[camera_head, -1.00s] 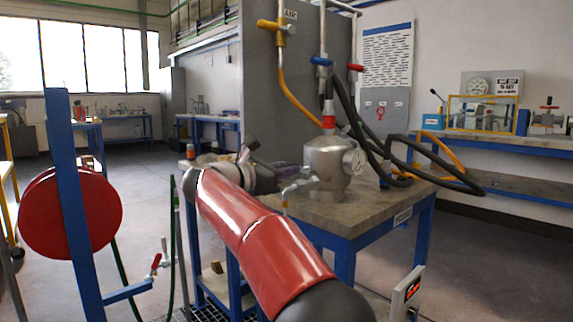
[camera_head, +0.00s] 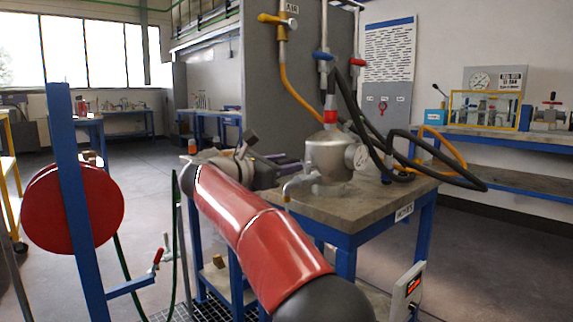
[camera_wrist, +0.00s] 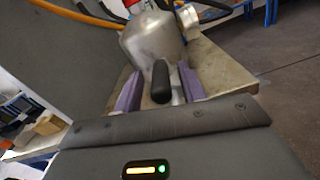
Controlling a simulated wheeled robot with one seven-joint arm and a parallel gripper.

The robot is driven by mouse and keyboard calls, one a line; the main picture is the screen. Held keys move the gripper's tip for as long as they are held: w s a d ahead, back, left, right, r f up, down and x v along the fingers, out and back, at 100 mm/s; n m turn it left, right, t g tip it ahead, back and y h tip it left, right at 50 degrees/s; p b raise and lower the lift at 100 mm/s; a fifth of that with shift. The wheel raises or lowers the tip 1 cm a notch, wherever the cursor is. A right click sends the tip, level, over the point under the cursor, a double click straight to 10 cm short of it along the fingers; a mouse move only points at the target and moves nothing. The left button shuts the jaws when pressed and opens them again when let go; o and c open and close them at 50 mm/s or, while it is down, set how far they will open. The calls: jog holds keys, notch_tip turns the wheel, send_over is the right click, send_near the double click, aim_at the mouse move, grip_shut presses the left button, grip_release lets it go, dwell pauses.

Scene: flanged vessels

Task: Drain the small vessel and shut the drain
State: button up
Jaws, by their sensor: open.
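The small vessel (camera_head: 328,158) is a grey metal pot with a gauge on its side, upright on the table. It also shows at the top of the wrist view (camera_wrist: 152,40). A drain spout (camera_head: 297,186) sticks out low on its left side in the head view. My gripper (camera_wrist: 160,92) is open, with purple fingers pointing at the vessel. A black lever handle (camera_wrist: 160,80) lies between the fingers, with gaps on both sides. In the head view my gripper (camera_head: 288,162) is just left of the vessel. The valve body behind the handle is mostly hidden.
The table (camera_head: 375,210) has a blue frame and bare room at its front right. Black hoses (camera_head: 450,172) loop behind and right of the vessel. A red hose reel (camera_head: 75,215) stands at the left. A floor grate (camera_head: 205,306) lies below.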

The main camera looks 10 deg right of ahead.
jog(key=v, duration=0.7)
jog(key=shift+r, duration=0.2)
